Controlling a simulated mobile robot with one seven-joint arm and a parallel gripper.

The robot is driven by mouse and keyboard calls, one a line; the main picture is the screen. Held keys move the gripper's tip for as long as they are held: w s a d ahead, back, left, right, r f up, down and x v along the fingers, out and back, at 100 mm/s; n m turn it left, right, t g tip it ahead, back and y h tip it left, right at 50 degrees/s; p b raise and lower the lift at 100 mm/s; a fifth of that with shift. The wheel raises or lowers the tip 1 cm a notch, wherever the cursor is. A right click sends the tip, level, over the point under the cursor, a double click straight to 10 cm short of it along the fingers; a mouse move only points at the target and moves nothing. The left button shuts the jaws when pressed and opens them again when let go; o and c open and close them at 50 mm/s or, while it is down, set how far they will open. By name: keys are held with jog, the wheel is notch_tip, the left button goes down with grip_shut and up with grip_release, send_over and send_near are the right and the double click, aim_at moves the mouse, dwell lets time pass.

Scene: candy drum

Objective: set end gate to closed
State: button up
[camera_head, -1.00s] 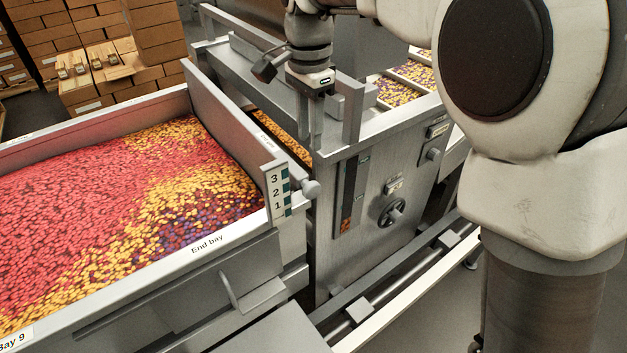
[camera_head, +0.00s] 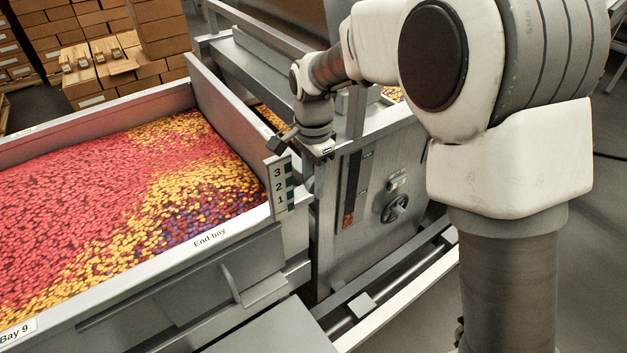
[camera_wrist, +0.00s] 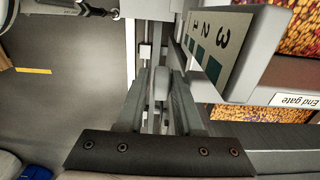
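The end gate panel (camera_head: 232,112) stands upright across the end of the candy-filled bay. Its plate marked 3, 2, 1 (camera_head: 280,187) is at the near corner and shows large in the wrist view (camera_wrist: 213,48). A label reading "End gate" (camera_wrist: 297,100) is on the rail beside it. My gripper (camera_head: 308,180) points down beside the plate; its fingertips are hidden in the head view. In the wrist view my gripper's fingers (camera_wrist: 160,95) are apart, one on each side of a grey rounded knob (camera_wrist: 160,83). I cannot tell whether they touch it.
The bay (camera_head: 120,290) holds red, yellow and purple candy. A grey machine housing (camera_head: 370,215) with a round handwheel (camera_head: 396,208) stands to the right of the gate. A handle (camera_head: 230,282) sticks out below the bay. Stacked boxes (camera_head: 155,35) are at the back.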

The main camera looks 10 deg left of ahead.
grip_shut()
jog(key=shift+r, duration=0.1)
dwell(1.2)
